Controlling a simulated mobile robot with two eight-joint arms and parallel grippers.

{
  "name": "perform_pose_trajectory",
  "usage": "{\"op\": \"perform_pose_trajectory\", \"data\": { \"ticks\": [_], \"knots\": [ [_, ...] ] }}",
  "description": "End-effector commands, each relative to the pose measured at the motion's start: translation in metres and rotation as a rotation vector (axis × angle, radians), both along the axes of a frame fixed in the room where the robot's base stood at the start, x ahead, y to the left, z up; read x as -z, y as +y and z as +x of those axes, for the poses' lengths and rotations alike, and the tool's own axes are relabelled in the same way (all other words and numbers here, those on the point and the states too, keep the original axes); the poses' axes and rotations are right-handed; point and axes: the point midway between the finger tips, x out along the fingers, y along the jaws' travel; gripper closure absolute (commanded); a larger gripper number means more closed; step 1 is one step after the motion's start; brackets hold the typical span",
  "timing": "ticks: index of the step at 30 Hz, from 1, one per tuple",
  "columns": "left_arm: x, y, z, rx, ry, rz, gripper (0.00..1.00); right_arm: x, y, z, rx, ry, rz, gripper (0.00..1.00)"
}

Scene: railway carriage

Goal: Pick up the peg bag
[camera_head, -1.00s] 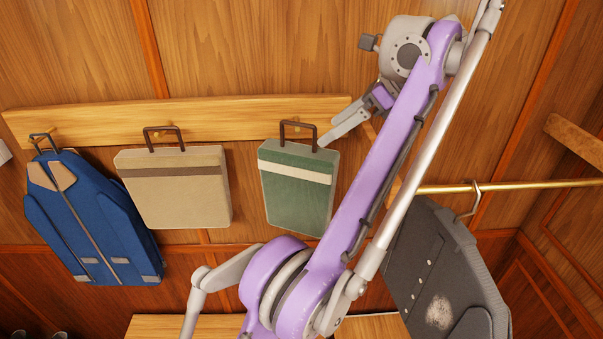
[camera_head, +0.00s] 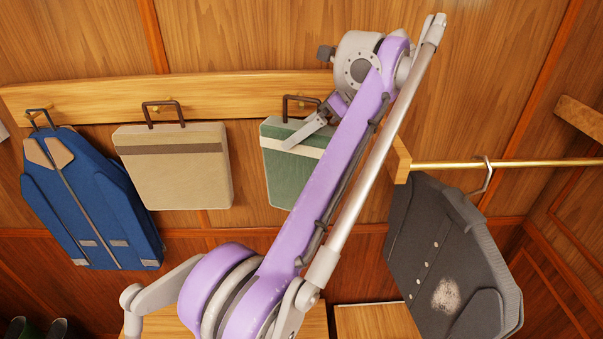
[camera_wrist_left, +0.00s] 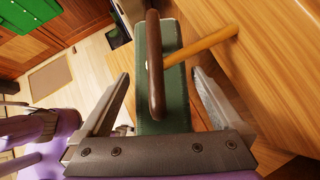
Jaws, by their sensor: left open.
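A green bag (camera_head: 281,165) with a cream band hangs on the wall by its dark brown handle. In the left wrist view the green bag (camera_wrist_left: 168,112) is seen end-on, with its handle (camera_wrist_left: 155,65) looped over a wooden peg (camera_wrist_left: 200,46). My left gripper (camera_wrist_left: 161,74) is open, with one finger on each side of the bag's top and handle. In the head view my left gripper (camera_head: 300,138) is at the bag's upper right, partly hidden by my arm. Contact cannot be told. My right gripper is not in view.
A beige bag (camera_head: 172,185) and a blue garment (camera_head: 90,205) hang on the same wooden rail (camera_head: 220,95) to the left. A dark coat (camera_head: 440,250) with a pale patch hangs from a brass rod (camera_head: 520,163) at right. Wooden surfaces lie below.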

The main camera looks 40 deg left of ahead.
Motion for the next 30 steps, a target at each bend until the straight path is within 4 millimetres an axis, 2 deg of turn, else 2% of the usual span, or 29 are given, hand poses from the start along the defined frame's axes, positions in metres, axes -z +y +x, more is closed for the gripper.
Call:
{"op": "perform_pose_trajectory", "data": {
  "ticks": [7, 21, 24, 30],
  "knots": [
    [0.0016, 0.0023, -0.0003, 0.001, -0.001, 0.0, 0.0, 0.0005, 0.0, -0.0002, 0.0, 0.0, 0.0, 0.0],
    [0.0015, 0.0022, -0.0009, -0.001, -0.001, 0.0, 0.85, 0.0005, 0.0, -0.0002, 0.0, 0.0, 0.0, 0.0],
    [0.0015, 0.0021, -0.001, -0.001, -0.001, -0.001, 1.0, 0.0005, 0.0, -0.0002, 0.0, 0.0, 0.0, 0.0],
    [0.0011, 0.0022, -0.0015, -0.001, 0.0, 0.0, 1.0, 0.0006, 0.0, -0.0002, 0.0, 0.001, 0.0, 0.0]
  ]
}}
